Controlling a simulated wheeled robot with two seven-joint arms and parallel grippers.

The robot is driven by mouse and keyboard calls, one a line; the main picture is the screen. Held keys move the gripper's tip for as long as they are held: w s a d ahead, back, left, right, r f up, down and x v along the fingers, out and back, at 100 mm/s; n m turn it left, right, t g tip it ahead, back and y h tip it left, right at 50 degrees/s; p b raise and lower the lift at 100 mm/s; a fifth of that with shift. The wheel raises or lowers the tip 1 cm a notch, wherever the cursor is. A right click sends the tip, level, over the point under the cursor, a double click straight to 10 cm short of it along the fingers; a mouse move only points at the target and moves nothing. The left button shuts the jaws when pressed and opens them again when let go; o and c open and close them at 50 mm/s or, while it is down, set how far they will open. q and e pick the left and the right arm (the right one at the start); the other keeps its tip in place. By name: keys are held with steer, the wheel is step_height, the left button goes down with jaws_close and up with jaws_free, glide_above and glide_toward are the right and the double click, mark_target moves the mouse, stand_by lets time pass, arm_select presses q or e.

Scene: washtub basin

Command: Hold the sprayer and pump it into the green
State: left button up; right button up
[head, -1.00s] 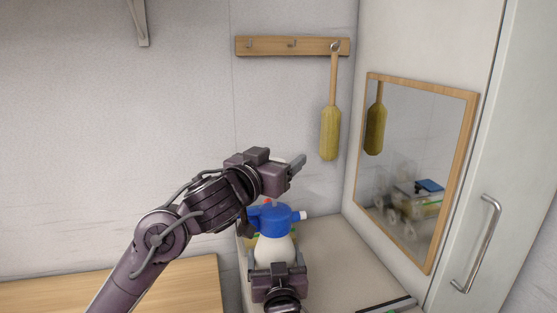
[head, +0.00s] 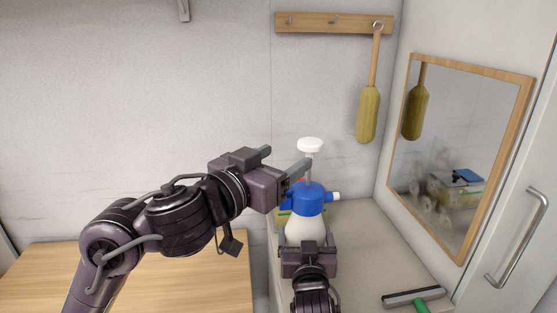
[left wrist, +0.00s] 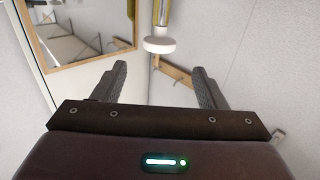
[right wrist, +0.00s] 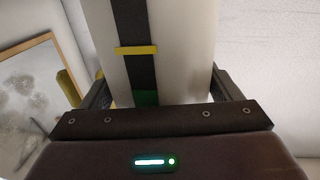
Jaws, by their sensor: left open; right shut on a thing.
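The sprayer has a white bottle (head: 306,232), a blue head (head: 308,196) with a white nozzle at its right, and a white pump knob (head: 310,145) raised on its stem. It stands upright on the counter. My right gripper (head: 308,246) is shut on the bottle. The right wrist view shows the bottle close up, with a dark stripe (right wrist: 135,72) bearing a yellow mark and a green patch. My left gripper (head: 283,160) is open and empty, just left of the knob. In the left wrist view the knob (left wrist: 159,45) shows beyond the open fingers, apart from them.
A yellow-headed brush (head: 369,112) hangs from a hook rack (head: 320,23) on the wall. A framed mirror (head: 450,150) is at the right. A squeegee with a green handle (head: 424,305) lies at the front right. The wooden surface (head: 130,275) at left is clear beyond my arm.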

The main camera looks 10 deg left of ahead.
mark_target(310, 149)
arm_select(q)
steer(key=shift+w, duration=0.1)
steer(key=c, duration=0.4)
steer(key=shift+w+d+r+m+h, duration=0.15)
steer(key=shift+w+d+m+h, duration=0.05)
steer(key=shift+w+m+h, duration=0.25)
steer(key=shift+c, duration=0.9)
steer(key=w+m+g+h, duration=0.1)
steer(key=m, duration=0.1)
steer(key=w+r+m+g+h, duration=0.1)
steer(key=w+g, duration=0.1)
steer(key=w+m+g+h, duration=0.1)
steer(key=w+m+g, duration=0.1)
steer(key=shift+a+r+m+h, duration=0.2)
steer(key=shift+r+m+h, duration=0.1)
steer(key=shift+m+h, duration=0.05)
jaws_close()
steer(key=s+a+r+m+g+h, duration=0.2)
steer(key=a+r+m+g+h, duration=0.1)
steer(key=a+r+g, duration=0.35)
steer(key=w+d+f, duration=0.4)
steer(key=d+f, duration=0.2)
steer(key=d, duration=0.2)
steer(key=shift+t, duration=0.45)
